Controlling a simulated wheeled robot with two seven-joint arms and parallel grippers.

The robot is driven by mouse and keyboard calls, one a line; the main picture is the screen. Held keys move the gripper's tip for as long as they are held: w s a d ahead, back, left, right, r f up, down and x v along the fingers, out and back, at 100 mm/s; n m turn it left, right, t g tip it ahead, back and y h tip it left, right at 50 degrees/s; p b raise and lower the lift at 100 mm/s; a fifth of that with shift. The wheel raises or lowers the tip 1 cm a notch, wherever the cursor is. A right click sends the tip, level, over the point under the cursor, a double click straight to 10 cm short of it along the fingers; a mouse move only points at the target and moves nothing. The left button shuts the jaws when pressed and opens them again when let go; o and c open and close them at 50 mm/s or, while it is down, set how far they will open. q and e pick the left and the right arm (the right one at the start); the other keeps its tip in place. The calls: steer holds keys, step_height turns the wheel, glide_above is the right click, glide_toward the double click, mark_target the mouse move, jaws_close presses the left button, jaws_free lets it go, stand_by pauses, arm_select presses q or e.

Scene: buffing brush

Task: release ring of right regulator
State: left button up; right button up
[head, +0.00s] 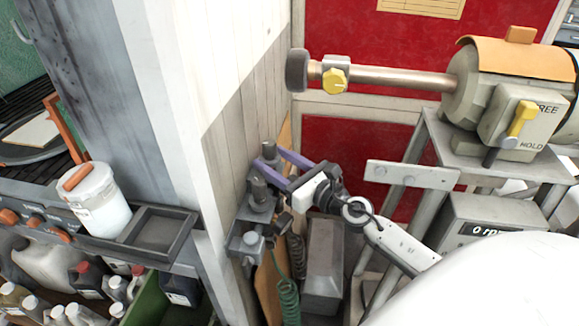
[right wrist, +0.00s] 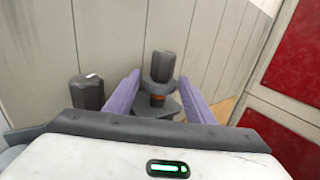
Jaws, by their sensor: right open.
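The right regulator (right wrist: 163,66) has a dark grey faceted knob and stands upright. My right gripper (right wrist: 160,88) is open, with one purple finger on each side of the regulator and visible gaps between. In the head view the regulator (head: 268,150) shows at the fingertips of my right gripper (head: 269,158), its lower part hidden. A second regulator (right wrist: 87,92) stands to the left; it also shows in the head view (head: 258,187). My left gripper is out of view.
A pale panelled wall (head: 235,120) rises close behind the regulators. A green coiled hose (head: 285,285) hangs below. A metal stand (head: 480,165) carries the buffing machine (head: 500,90) at right. A shelf (head: 150,235) with a white jar (head: 98,200) is at left.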

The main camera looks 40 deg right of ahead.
steer(key=s+d+b, duration=0.1)
steer(key=s+b, duration=0.1)
steer(key=s, duration=0.6)
steer(key=shift+s, duration=0.3)
